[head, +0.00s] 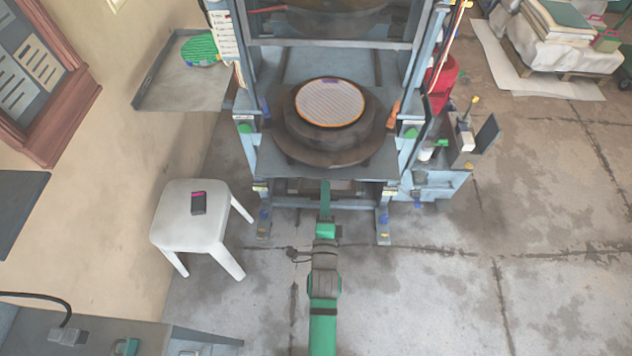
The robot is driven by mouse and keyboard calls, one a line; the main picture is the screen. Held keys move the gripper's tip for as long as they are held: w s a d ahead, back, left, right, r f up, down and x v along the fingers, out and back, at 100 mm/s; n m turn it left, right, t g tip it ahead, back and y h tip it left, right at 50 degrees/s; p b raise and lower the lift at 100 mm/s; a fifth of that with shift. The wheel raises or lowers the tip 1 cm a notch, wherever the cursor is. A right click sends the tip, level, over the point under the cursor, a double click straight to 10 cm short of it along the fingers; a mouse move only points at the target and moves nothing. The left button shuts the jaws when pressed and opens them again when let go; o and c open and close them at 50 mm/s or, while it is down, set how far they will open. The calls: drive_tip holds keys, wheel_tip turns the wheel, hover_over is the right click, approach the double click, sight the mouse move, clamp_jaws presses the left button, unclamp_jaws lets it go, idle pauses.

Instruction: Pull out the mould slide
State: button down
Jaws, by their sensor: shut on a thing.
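The press (407,160) is a blue-grey frame standing in the middle. A dark round mould (300,147) sits on its bed, with a ribbed disc with an orange rim (330,102) on top. The mould slide under the mould is mostly hidden; the bed's front edge (285,172) shows. My green arm reaches up from the bottom of the picture to the press front. My gripper (325,186) is just below the bed's front edge, at the middle, and is shut. The part between its fingers is too small to make out, probably the slide's handle.
A white stool (188,232) with a small dark device stands left of the press. A side box (440,180) juts out at the press's right.

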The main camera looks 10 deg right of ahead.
drive_tip(key=shift+s, duration=0.4)
drive_tip(key=shift+d, duration=0.2)
drive_tip(key=c, duration=2.1)
unclamp_jaws()
drive_tip(key=shift+d, duration=0.1)
drive_tip(key=shift+s, duration=0.1)
drive_tip(key=s, duration=0.3)
drive_tip(key=s+a, duration=0.1)
drive_tip(key=s, duration=0.6)
drive_tip(key=shift+s+a, duration=0.25)
drive_tip(key=shift+a, duration=0.15)
